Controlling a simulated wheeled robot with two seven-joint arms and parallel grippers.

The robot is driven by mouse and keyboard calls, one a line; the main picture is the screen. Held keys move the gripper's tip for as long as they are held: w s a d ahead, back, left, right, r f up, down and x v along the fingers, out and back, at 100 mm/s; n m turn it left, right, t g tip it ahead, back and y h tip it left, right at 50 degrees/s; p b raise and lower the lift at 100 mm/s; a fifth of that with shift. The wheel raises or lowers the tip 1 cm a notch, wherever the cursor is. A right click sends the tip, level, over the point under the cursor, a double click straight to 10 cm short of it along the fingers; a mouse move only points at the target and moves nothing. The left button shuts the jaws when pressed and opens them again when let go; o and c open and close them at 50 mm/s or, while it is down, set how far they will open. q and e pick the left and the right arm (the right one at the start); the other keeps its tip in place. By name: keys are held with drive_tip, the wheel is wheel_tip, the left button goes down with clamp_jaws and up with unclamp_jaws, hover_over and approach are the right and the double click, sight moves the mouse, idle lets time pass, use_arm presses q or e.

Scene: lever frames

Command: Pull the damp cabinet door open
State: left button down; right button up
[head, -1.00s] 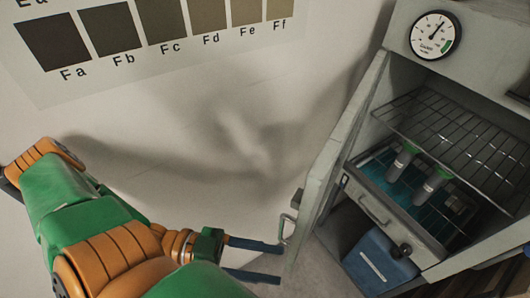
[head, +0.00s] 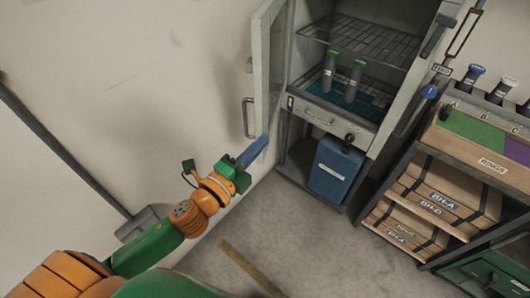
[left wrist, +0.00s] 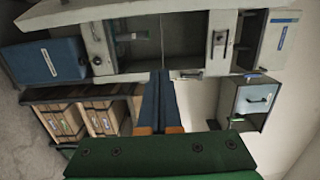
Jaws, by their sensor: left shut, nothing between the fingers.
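The damp cabinet (head: 383,112) stands at top centre in the head view, with its grey door (head: 268,65) swung out to the left and its inside exposed. The door's bar handle (head: 249,118) is on the door's outer face, toward the wall. My left gripper (head: 259,149) is just below the door's lower edge and the handle. Its blue fingers are together with nothing between them, apart from the handle. The fingers (left wrist: 160,100) also show in the left wrist view, pointing toward grey cabinet parts. My right gripper is in neither view.
Inside the cabinet are wire shelves (head: 360,38) and two grey bottles (head: 353,82). A blue container (head: 336,170) sits below the drawer. A rack with wooden boxes (head: 455,190) stands at right. The floor (head: 290,235) in front is mostly clear.

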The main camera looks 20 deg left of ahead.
sight(263, 113)
use_arm(q)
drive_tip(key=a+p+x, duration=0.2)
drive_tip(key=x, duration=1)
drive_tip(key=shift+y, duration=0.3)
drive_tip(key=a, duration=0.4)
drive_tip(key=shift+s+f+p, duration=0.15)
drive_tip(key=shift+s+p, duration=0.25)
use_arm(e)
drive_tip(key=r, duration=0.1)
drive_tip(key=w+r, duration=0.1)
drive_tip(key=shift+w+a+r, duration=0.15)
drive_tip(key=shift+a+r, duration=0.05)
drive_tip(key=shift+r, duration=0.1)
use_arm(q)
drive_tip(key=shift+d, duration=0.1)
